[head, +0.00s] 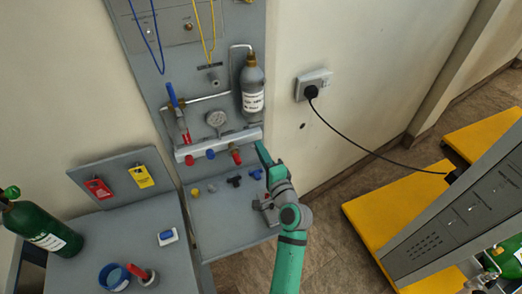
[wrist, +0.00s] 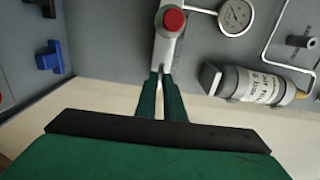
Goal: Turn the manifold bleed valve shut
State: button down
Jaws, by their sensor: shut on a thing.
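The manifold is a pale grey bar (head: 218,145) across the upright panel, with red and blue knobs along its front. A round red knob (wrist: 174,20) on the bar shows close up in the wrist view. My gripper (head: 263,152) is at the bar's right end. In the wrist view its two dark green fingers (wrist: 161,80) are close together around a small pale piece at the bar's end, which I take as the bleed valve. The fingers mostly hide this piece, so its turn angle cannot be told.
A pressure gauge (head: 215,119) and a grey labelled bottle (head: 252,88) are just above the bar. A lower shelf (head: 230,215) holds several small fittings. A black cable (head: 370,150) runs from a wall socket at right.

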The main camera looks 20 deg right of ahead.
jog(key=shift+a+f+m, duration=0.1)
jog(key=shift+a+m, duration=0.05)
jog(key=shift+m, duration=4.4)
jog(key=shift+a+f+m, duration=0.1)
jog(key=shift+m, duration=4.45)
jog(key=c, duration=1.9)
grip_release()
jog(key=shift+o, duration=0.2)
jog(key=s, duration=1)
jog(key=shift+s+d, duration=0.2)
jog(key=shift+s, duration=0.2)
